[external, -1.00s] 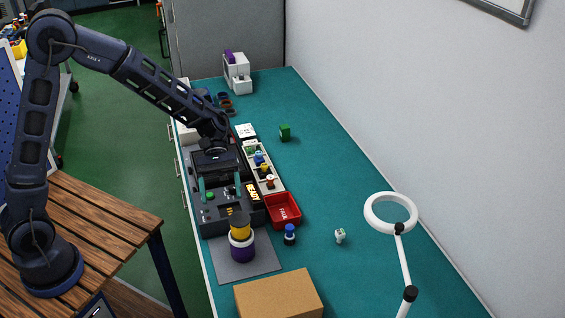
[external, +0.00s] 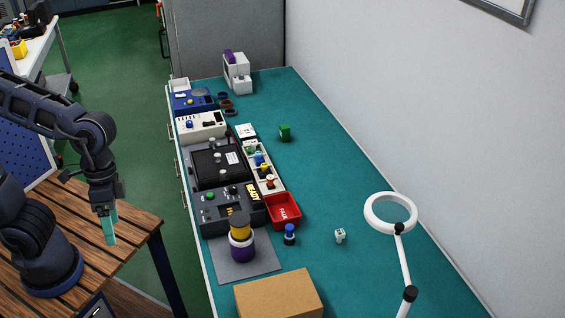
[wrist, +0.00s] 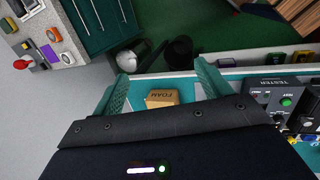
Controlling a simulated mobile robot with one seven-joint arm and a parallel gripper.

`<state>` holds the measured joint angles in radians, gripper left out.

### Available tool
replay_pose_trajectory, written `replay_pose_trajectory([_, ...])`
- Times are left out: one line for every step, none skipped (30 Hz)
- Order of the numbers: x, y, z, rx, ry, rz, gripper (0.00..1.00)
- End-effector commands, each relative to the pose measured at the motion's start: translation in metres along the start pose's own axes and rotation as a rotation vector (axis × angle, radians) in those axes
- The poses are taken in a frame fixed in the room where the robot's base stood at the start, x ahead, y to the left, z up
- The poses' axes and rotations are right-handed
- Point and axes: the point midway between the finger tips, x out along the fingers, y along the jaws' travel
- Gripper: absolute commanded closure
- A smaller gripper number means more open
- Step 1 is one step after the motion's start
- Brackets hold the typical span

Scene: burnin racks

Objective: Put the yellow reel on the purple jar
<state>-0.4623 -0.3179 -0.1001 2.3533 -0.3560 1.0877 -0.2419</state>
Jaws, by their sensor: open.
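The yellow reel (external: 240,231), with a dark top, stands upright on the purple jar (external: 243,253) in the external view. The jar has a white upper band and stands on a grey mat (external: 264,264) at the near left of the teal bench. My gripper (external: 109,240) is open and empty, with teal fingers pointing down over the wooden table, well left of the jar and apart from it. In the wrist view, both fingers of my gripper (wrist: 163,75) are spread with nothing between them. I cannot make out the reel or jar for certain there.
A cardboard box (external: 279,297) lies in front of the mat. A red bin (external: 283,210), a blue-topped piece (external: 289,234) and a dark tester (external: 225,207) stand around the jar. A ring lamp (external: 391,197) stands at the right. The right-hand bench is mostly clear.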

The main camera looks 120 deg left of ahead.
Motion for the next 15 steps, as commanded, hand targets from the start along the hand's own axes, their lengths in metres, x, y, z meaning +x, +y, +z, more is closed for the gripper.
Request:
replay_pose_trajectory([-0.004, 0.002, 0.015, 0.07, 0.028, -0.014, 0.23])
replay_pose_trajectory([-0.005, 0.002, 0.023, 0.11, 0.044, -0.024, 0.23])
replay_pose_trajectory([-0.007, 0.002, 0.032, 0.163, 0.066, -0.036, 0.23])
replay_pose_trajectory([-0.009, 0.002, 0.039, 0.202, 0.082, -0.043, 0.23])
replay_pose_trajectory([-0.01, 0.001, 0.046, 0.242, 0.097, -0.052, 0.23])
replay_pose_trajectory([-0.012, -0.001, 0.055, 0.293, 0.118, -0.062, 0.23])
replay_pose_trajectory([-0.014, -0.002, 0.061, 0.333, 0.135, -0.068, 0.23])
replay_pose_trajectory([-0.015, -0.003, 0.067, 0.372, 0.151, -0.076, 0.23])
replay_pose_trajectory([-0.017, -0.005, 0.075, 0.424, 0.172, -0.084, 0.23])
replay_pose_trajectory([-0.018, -0.006, 0.081, 0.464, 0.189, -0.09, 0.23])
replay_pose_trajectory([-0.019, -0.008, 0.087, 0.501, 0.204, -0.095, 0.23])
replay_pose_trajectory([-0.021, -0.01, 0.093, 0.55, 0.225, -0.101, 0.23])
replay_pose_trajectory([-0.022, -0.012, 0.098, 0.586, 0.241, -0.106, 0.23])
replay_pose_trajectory([-0.023, -0.013, 0.102, 0.618, 0.254, -0.11, 0.23])
replay_pose_trajectory([-0.024, -0.016, 0.107, 0.66, 0.271, -0.116, 0.23])
